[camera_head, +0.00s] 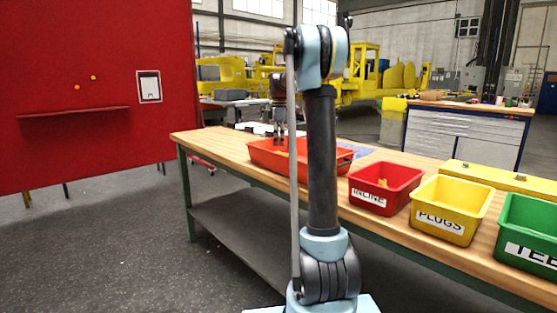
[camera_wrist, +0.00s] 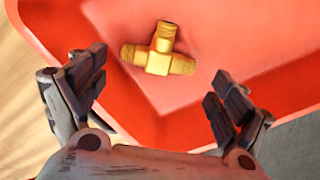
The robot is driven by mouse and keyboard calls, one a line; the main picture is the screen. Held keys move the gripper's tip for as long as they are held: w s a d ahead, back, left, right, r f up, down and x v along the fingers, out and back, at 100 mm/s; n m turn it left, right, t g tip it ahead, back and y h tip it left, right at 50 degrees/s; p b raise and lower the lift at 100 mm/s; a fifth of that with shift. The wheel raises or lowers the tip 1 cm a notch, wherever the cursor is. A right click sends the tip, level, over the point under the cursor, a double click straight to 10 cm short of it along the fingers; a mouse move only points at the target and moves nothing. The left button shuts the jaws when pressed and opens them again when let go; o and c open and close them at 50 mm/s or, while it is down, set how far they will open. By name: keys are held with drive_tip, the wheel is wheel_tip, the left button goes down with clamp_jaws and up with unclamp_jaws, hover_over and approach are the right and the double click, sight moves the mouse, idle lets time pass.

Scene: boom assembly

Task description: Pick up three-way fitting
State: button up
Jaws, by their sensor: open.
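The three-way fitting (camera_wrist: 159,52) is a brass-yellow T-shaped piece with threaded ends. In the wrist view it lies on the floor of a red-orange tray (camera_wrist: 60,22), near the top middle. My gripper (camera_wrist: 160,95) is open and empty in the wrist view, with one finger on each side and the fitting beyond and between them, apart from both. In the head view my gripper (camera_head: 279,135) points down over the long red-orange tray (camera_head: 262,158) on the workbench. The fitting cannot be made out in the head view, and my arm covers part of the tray.
On the wooden workbench (camera_head: 220,143), right of the tray, stand a red bin (camera_head: 400,190), a yellow bin labelled PLUGS (camera_head: 425,195) and a green bin (camera_head: 515,215). The tray's walls stand around the fitting. A red panel (camera_head: 90,150) stands at left.

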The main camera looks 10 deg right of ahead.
drive_tip(key=shift+d+f, duration=0.1)
drive_tip(key=shift+f, duration=3)
drive_tip(key=shift+c, duration=0.3)
drive_tip(key=c, duration=0.8)
